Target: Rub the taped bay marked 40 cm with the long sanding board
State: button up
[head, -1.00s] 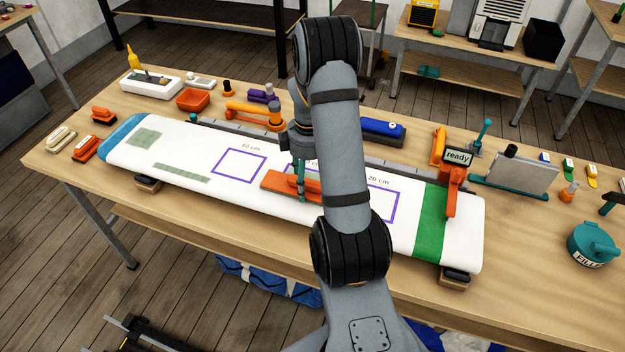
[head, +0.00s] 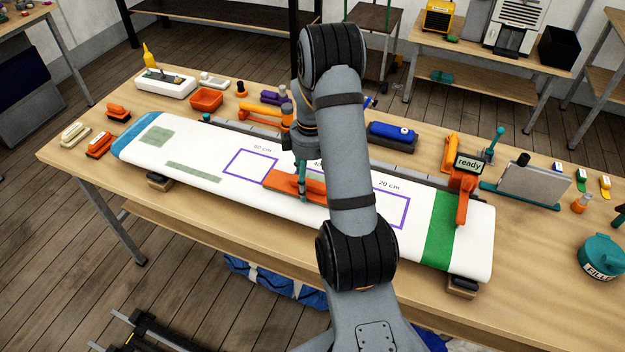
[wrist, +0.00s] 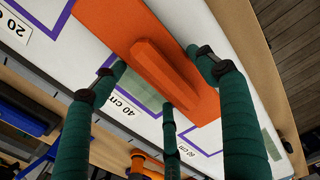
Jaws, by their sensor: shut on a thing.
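The long orange sanding board (head: 282,181) lies over the white spar (head: 200,150), overlapping the area between the 60 cm bay (head: 250,164) and the mostly hidden 40 cm bay. In the wrist view the board (wrist: 120,22) has a raised ridge handle, with the fingers of my gripper (wrist: 160,66) around it. The gripper is shut on the board. The 40 cm label (wrist: 128,107) and a greenish patch (wrist: 146,93) show beside the board. In the head view my arm hides most of the 40 cm bay. I cannot tell whether the board presses on the surface.
A blue box (head: 392,135) and an orange clamp-like tool (head: 262,112) lie behind the spar. Other sanding blocks (head: 100,145) lie at the left.

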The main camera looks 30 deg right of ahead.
aim_at(293, 174)
jog(key=shift+a, duration=0.1)
jog(key=shift+w+a, duration=0.75)
jog(key=shift+w, duration=0.3)
jog(key=shift+w+a+p, duration=0.45)
jog(key=shift+w+a, duration=0.4)
jog(key=shift+w, duration=0.2)
jog(key=shift+s+d+b, duration=0.35)
jog(key=shift+s+d, duration=0.55)
jog(key=shift+s, duration=0.2)
jog(key=shift+s, duration=0.1)
jog(key=shift+s+d+b, duration=0.3)
jog(key=shift+s+d, duration=0.5)
jog(key=shift+s, duration=0.15)
